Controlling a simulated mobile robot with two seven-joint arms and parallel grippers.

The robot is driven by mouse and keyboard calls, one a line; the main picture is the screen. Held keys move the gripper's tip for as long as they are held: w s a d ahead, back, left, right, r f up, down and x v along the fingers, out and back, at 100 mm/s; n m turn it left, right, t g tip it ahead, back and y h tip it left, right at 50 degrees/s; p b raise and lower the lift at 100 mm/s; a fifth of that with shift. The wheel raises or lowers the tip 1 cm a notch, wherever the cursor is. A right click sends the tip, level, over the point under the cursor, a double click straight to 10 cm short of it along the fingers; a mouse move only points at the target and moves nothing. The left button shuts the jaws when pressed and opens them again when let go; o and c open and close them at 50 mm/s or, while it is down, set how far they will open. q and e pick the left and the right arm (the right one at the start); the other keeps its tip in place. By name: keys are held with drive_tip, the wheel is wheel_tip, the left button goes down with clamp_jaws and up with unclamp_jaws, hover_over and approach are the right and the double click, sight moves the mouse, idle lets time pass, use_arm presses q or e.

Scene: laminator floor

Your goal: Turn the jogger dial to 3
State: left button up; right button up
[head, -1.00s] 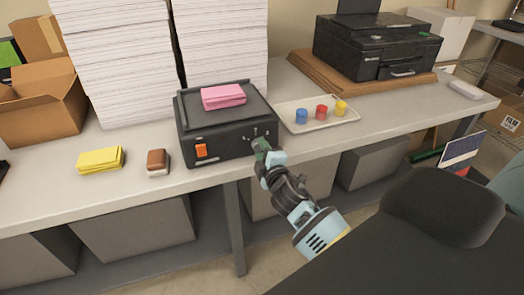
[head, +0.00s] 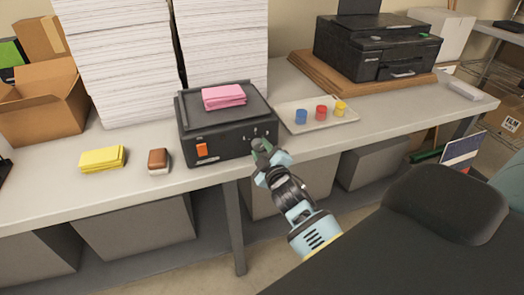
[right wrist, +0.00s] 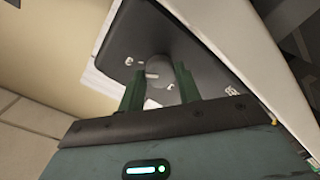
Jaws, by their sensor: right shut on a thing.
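The jogger (head: 225,125) is a black box on the bench with a pink paper stack (head: 223,97) on its flat top and an orange switch (head: 202,150) on its front. My right gripper (head: 262,146) is at the right part of the jogger's front. In the right wrist view the grey round dial (right wrist: 158,70) with a white pointer mark sits between the two green fingers of the right gripper (right wrist: 158,92), which are shut on it. In the head view the gripper mostly hides the dial. My left gripper is not in view.
A tray (head: 345,119) with blue, red and yellow small pots stands right of the jogger. A yellow pad (head: 103,159) and a brown-and-white block (head: 158,160) lie to the left. Tall paper stacks (head: 120,60) stand behind, and a black printer (head: 375,48) at the back right.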

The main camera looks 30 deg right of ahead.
drive_tip(key=o, duration=1)
drive_tip(key=shift+c, duration=0.2)
drive_tip(key=v, duration=0.8)
drive_tip(key=s+a+f+m+g+y, duration=0.1)
drive_tip(key=s+a+f, duration=0.3)
drive_tip(key=s+f, duration=0.4)
drive_tip(key=s+a+f+m+g+y, duration=0.2)
drive_tip(key=s+a+f+g, duration=0.2)
drive_tip(key=s+f, duration=0.4)
drive_tip(key=s+a+f+m+g+y, duration=0.2)
drive_tip(key=s+a+f, duration=0.3)
drive_tip(key=s+f, duration=0.4)
drive_tip(key=s+g, duration=0.1)
drive_tip(key=s, duration=0.3)
drive_tip(key=shift+m, duration=0.3)
